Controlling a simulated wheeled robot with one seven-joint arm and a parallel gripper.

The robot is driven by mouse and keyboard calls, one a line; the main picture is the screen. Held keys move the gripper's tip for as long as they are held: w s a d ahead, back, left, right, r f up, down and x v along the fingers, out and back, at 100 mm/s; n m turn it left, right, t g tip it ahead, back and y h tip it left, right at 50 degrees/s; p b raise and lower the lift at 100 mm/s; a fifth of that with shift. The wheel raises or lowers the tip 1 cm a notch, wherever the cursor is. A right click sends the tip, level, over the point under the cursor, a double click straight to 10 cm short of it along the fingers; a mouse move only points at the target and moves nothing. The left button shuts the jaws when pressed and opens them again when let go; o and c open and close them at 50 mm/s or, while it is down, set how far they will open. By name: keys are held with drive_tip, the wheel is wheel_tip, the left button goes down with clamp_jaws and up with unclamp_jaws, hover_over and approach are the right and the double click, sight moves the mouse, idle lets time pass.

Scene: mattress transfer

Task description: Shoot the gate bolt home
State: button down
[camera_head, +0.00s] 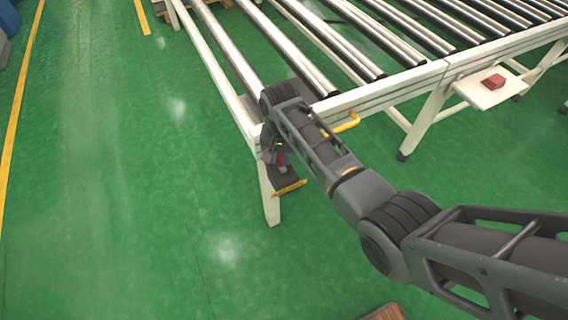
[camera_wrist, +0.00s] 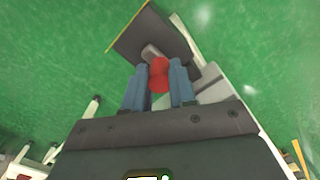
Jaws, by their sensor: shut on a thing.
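The gate bolt's red knob (camera_wrist: 160,76) sits between the two blue-grey fingers of my gripper (camera_wrist: 158,68) in the wrist view. My gripper is shut on this knob. A short grey piece shows just beyond the knob, against a dark plate (camera_wrist: 150,32) with a yellow edge. In the head view my gripper (camera_head: 274,152) is at the near left corner of the roller conveyor, largely hidden by my arm. How far the bolt is in cannot be told.
The white-framed roller conveyor (camera_head: 393,92) fills the upper right. A yellow handle (camera_head: 346,125) sticks out from its near rail, close to my arm. A red block (camera_head: 493,81) lies on a small white shelf (camera_head: 487,96). Green floor is open at left.

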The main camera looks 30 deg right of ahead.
sight(280, 155)
drive_tip(key=shift+w, duration=0.2)
drive_tip(key=c, duration=0.9)
unclamp_jaws()
drive_tip(key=shift+r, duration=3.95)
